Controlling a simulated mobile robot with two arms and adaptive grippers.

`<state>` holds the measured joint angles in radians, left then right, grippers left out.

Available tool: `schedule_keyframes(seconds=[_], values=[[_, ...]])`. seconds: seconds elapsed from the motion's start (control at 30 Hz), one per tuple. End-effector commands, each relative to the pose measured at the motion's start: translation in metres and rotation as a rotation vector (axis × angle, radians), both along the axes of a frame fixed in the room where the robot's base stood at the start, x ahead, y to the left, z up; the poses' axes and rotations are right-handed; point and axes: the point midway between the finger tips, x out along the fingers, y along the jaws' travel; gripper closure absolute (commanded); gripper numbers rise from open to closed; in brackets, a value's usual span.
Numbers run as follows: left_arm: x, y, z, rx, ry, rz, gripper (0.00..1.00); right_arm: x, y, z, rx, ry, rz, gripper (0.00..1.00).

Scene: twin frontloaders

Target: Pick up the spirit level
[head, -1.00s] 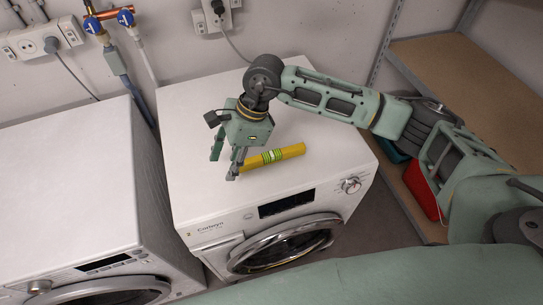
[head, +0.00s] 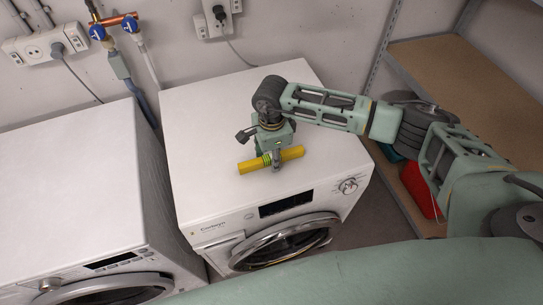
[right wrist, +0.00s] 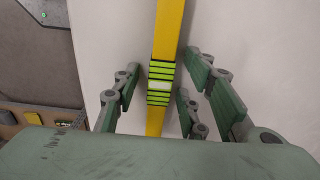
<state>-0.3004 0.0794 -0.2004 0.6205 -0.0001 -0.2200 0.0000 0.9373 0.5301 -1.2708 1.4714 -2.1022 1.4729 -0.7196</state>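The yellow spirit level (head: 248,165), with a green striped middle, lies on top of the right-hand washing machine (head: 200,120), near its front edge. My right gripper (head: 274,160) is directly over the middle of the level, pointing down. In the right wrist view the level (right wrist: 168,28) runs between the fingers of the open gripper (right wrist: 160,80). One finger is on its left and two are on its right, with gaps on both sides. In the head view the gripper hides part of the level's middle. My left gripper is not in view.
A second washing machine (head: 65,190) stands to the left. Sockets (head: 45,43) and pipes with blue valves (head: 97,31) are on the back wall. A wooden shelf (head: 470,75) is at the right, with a red box (head: 418,188) below. The machine top around the level is clear.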

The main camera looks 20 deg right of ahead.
Motion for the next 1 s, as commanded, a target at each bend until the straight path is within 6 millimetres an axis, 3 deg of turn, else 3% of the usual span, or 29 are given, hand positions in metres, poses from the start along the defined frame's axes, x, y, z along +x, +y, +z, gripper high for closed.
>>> schedule_keyframes(seconds=[0.17, 0.6, 1.0], values=[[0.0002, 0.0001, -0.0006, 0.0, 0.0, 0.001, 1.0, 0.0, 0.0004, -0.0006, 0.001, 0.0, 0.001, 0.61], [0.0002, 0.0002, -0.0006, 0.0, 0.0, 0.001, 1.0, 0.0, 0.0003, -0.0001, 0.001, 0.0, 0.0, 0.99], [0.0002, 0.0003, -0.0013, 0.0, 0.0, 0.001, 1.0, 0.0005, 0.0004, 0.0012, 0.001, -0.001, 0.0, 1.0]])
